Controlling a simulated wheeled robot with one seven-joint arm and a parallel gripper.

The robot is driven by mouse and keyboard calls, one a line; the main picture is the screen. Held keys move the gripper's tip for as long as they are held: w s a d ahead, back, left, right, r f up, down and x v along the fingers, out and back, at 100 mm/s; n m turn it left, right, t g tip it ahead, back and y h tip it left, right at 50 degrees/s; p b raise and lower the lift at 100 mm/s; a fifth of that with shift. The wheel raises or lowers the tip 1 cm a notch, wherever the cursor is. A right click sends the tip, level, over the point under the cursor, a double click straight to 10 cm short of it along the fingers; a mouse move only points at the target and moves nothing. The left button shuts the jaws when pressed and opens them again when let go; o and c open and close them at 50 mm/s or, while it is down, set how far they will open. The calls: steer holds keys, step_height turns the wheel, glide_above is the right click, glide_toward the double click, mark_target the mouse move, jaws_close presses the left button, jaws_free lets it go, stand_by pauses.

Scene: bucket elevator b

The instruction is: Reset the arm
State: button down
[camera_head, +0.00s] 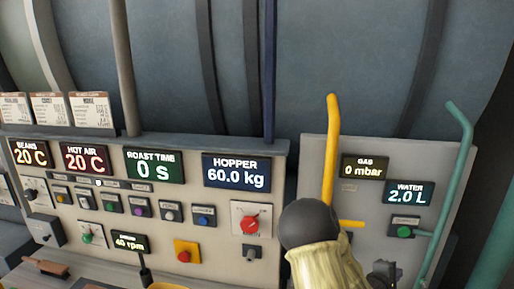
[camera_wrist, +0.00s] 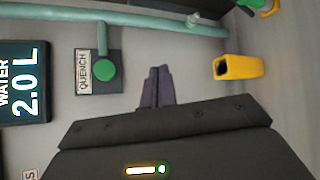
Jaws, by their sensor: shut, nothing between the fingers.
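My gripper (camera_wrist: 156,88) shows in the wrist view with its two dark fingers together and nothing between them. It is in front of the grey panel, with the green round QUENCH button (camera_wrist: 106,69) to the left of the fingers and a yellow square-ended pipe (camera_wrist: 240,67) to the right. The fingers look apart from both. In the head view my arm rises from the lower middle, in front of the right panel, and my gripper cannot be clearly made out there.
The control panel (camera_head: 140,215) with displays, buttons and a red knob (camera_head: 250,224) stands at left. The right panel (camera_head: 375,150) carries GAS and WATER displays, a yellow pipe (camera_head: 331,150) and a teal pipe (camera_head: 445,190). A brush (camera_head: 45,267) lies at lower left.

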steer(key=s+a+f+m+g+y, duration=0.15)
steer(key=a+m+y, duration=0.25)
steer(key=a, duration=0.4)
steer(key=s+a+f+m+g+y, duration=0.1)
steer(key=s+a+m+y, duration=0.3)
steer(key=a, duration=0.5)
steer(key=s+a+r+m+g+y, duration=0.3)
steer(key=s+a+r+y, duration=0.1)
steer(key=s+a, duration=0.7)
steer(key=shift+s+a+r, duration=0.3)
steer(key=shift+s+r, duration=0.15)
steer(key=shift+r, duration=0.25)
